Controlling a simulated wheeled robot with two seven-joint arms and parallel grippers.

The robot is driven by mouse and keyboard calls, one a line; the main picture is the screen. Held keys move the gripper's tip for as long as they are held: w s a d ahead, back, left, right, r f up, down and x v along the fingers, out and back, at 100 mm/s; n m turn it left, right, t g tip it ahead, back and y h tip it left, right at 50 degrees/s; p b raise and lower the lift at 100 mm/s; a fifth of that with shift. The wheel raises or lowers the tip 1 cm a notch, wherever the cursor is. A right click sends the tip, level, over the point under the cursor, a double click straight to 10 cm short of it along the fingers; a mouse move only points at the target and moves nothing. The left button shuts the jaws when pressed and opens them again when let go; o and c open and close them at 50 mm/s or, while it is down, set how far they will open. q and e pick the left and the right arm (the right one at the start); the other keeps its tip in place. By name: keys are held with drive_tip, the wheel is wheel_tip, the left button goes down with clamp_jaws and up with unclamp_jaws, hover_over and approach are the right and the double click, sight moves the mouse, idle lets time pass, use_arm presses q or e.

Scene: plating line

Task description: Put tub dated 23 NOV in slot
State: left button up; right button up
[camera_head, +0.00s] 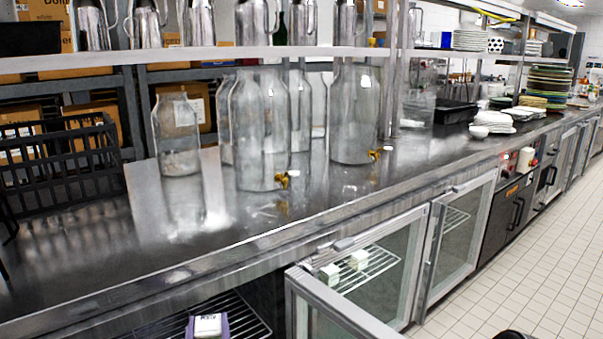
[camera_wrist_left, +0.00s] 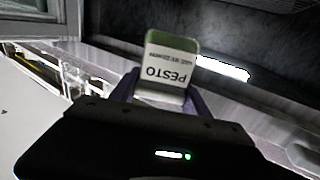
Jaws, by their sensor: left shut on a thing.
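My left gripper (camera_head: 206,332) has purple fingers and is at the bottom of the head view, in front of the open fridge bay under the counter. It is shut on a small tub (camera_head: 208,324) with a pale label. In the left wrist view the tub (camera_wrist_left: 167,70) stands between the purple fingers (camera_wrist_left: 160,95). Its white label reads PESTO, upside down, with a smaller line that is too small to read for sure. A wire shelf (camera_head: 245,322) shows inside the bay. My right gripper is not in view.
An open glass door (camera_head: 345,318) stands just right of the left gripper. Two pale tubs (camera_head: 330,273) (camera_head: 358,260) show on a wire rack behind glass. The steel counter (camera_head: 330,205) above holds glass jars (camera_head: 262,130) and a black crate (camera_head: 60,165).

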sight(208, 322)
use_arm(q)
drive_tip(key=r+p, duration=0.1)
drive_tip(key=p, duration=0.1)
drive_tip(key=r+h+p, duration=0.1)
drive_tip(key=p, duration=0.1)
drive_tip(key=r+m+h+p, duration=0.1)
drive_tip(key=p, duration=0.2)
drive_tip(key=shift+w+r, duration=0.3)
drive_tip(key=shift+r, duration=0.1)
drive_tip(key=shift+m+h, duration=0.6)
drive_tip(key=shift+h, duration=0.1)
drive_tip(key=r+p, duration=0.4)
drive_tip(key=r, duration=0.1)
drive_tip(key=shift+w+d+p, duration=0.1)
drive_tip(key=shift+d+p, duration=0.1)
drive_tip(key=shift+p, duration=0.15)
drive_tip(key=shift+r+p, duration=0.3)
drive_tip(key=shift+r, duration=0.2)
drive_tip(key=shift+f, duration=0.1)
drive_tip(key=shift+d, duration=0.1)
